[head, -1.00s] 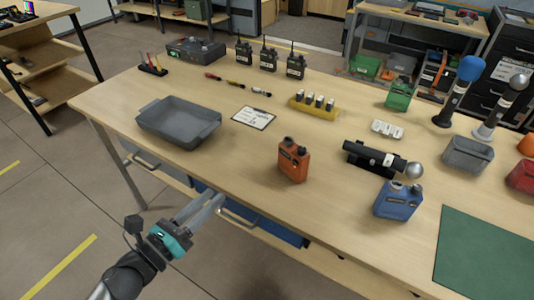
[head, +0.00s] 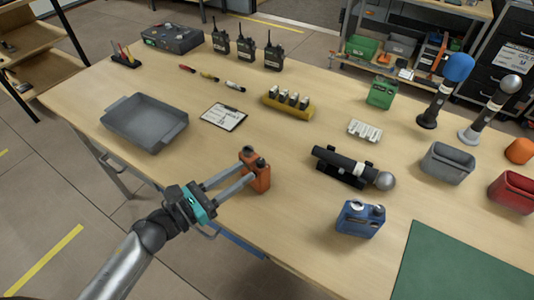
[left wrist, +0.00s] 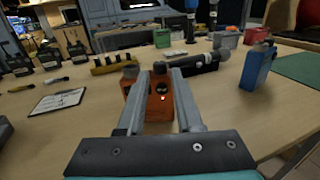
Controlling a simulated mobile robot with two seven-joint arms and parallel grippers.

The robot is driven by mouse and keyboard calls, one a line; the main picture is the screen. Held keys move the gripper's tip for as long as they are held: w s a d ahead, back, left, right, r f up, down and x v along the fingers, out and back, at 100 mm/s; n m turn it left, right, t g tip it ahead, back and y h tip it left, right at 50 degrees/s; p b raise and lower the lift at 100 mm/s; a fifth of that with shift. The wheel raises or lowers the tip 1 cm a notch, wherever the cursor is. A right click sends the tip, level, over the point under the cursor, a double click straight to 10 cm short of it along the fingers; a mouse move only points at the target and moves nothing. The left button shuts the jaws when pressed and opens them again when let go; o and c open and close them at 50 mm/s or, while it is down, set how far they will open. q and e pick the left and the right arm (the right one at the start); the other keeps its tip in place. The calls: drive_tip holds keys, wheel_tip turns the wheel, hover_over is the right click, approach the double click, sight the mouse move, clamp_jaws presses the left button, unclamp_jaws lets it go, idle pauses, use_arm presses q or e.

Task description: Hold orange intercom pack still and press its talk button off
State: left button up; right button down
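The orange intercom pack (head: 262,177) stands upright near the front edge of the table. My left gripper (head: 252,165) reaches it from the front left, its fingers open and parallel, with the tips at the pack. In the left wrist view the pack (left wrist: 160,103) shows between the fingers (left wrist: 157,85), and part of it shows left of the left finger. A dark round spot and a small light spot show on its face. I cannot tell whether the fingers touch it. The left finger hides part of it. My right gripper is not in view.
A blue pack (head: 360,220) and a black microphone on a stand (head: 345,165) are to the right. A grey tray (head: 145,122) is at the left, a clipboard (head: 223,117) and yellow battery holder (head: 288,105) behind. Bare table lies around the orange pack.

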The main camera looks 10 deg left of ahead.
use_arm(q)
drive_tip(key=x, duration=0.9)
drive_tip(key=shift+w+d, duration=0.15)
drive_tip(key=shift+d, duration=0.05)
clamp_jaws()
idle(4.0)
